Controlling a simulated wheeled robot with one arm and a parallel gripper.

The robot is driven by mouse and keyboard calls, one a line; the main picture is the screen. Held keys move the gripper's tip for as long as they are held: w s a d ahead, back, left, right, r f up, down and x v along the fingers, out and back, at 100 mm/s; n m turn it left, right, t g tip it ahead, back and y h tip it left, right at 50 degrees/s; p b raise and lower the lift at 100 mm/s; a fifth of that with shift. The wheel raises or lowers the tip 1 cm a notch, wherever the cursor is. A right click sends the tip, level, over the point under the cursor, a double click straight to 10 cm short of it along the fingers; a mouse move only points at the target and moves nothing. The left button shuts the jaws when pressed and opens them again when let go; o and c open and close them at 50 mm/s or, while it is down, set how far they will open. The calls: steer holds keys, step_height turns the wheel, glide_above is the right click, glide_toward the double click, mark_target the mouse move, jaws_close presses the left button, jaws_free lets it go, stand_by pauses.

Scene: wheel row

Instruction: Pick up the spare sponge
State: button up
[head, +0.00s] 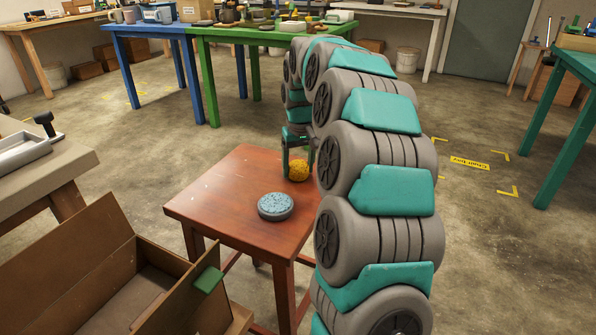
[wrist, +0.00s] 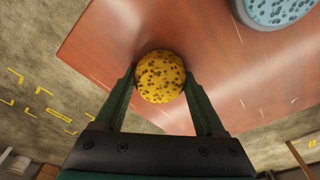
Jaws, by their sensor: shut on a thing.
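A round yellow sponge (head: 298,171) with dark pores is at the right part of the small red-brown table (head: 235,180). It also shows between my fingers in the wrist view (wrist: 160,78). My gripper (wrist: 160,88) is shut on this yellow sponge, one finger on each side. In the head view my gripper (head: 299,160) points down, partly hidden by my arm. I cannot tell whether the sponge touches the tabletop. A round light-blue speckled sponge-like thing (head: 275,204) with a grey side sits nearer on the same table, apart from my gripper. It shows at the wrist view's top right (wrist: 275,10).
An open cardboard box (head: 85,245) with a green patch on its flap stands at front left. A bench (head: 75,160) is behind it. Blue (head: 145,30) and green (head: 230,37) tables with several items stand behind. Floor at right is clear up to a teal table (head: 575,65).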

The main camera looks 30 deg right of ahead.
mark_target(297, 164)
steer(key=shift+c, duration=1.4)
steer(key=shift+r, duration=0.1)
steer(key=shift+r, duration=1.75)
steer(key=s+a, duration=0.3)
steer(key=s, duration=0.1)
steer(key=s+a+r+b, duration=0.1)
steer(key=s+a, duration=0.1)
steer(key=s, duration=0.3)
steer(key=s+a, duration=0.3)
steer(key=s, duration=0.1)
steer(key=shift+s+a+r, duration=0.15)
steer(key=shift+s+a, duration=0.1)
steer(key=shift+a, duration=0.1)
